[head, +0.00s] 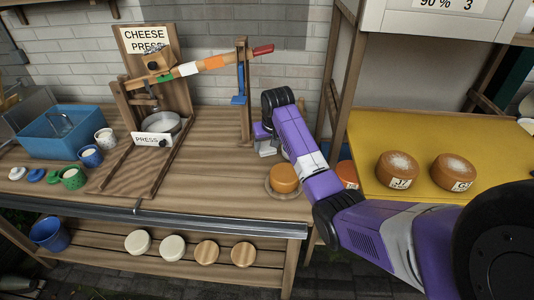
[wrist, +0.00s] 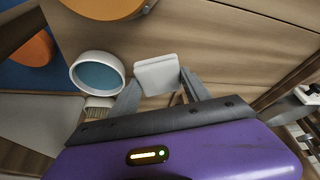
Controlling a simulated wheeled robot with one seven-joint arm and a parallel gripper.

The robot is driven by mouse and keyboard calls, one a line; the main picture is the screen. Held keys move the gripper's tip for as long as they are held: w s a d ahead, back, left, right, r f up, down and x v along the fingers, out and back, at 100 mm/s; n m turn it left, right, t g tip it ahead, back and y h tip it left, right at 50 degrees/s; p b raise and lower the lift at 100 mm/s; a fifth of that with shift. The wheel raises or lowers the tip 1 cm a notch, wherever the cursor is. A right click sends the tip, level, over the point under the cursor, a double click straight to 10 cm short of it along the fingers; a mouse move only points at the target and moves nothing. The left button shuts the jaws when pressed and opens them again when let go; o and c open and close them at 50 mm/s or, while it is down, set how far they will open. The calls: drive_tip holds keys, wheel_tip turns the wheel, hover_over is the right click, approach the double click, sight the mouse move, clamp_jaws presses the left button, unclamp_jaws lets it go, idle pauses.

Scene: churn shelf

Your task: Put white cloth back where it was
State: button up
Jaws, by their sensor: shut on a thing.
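The white cloth (wrist: 157,72) shows in the wrist view as a small, pale, folded square with rounded corners. My gripper (wrist: 162,92) is shut on it, with one grey finger on each side. The cloth is held in front of the wooden bench top. In the head view my gripper (head: 267,147) is over the back right of the bench (head: 215,190), left of the shelf post. My purple arm partly hides that area, and I cannot make out the cloth clearly there.
An orange cheese (head: 284,178) sits on a plate near my forearm. In the wrist view a white cup (wrist: 97,72) and a brush (wrist: 98,106) are left of the cloth. The cheese press (head: 150,110) stands left. Two cheeses sit on the yellow surface (head: 385,130) at right.

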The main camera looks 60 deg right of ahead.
sight(268, 149)
drive_tip(key=shift+f, duration=2.15)
drive_tip(key=shift+f, duration=0.2)
drive_tip(key=o, duration=1.2)
drive_tip(key=shift+r, duration=0.1)
drive_tip(key=shift+r, duration=0.45)
drive_tip(key=v, duration=1.1)
drive_tip(key=shift+s+a+r, duration=0.1)
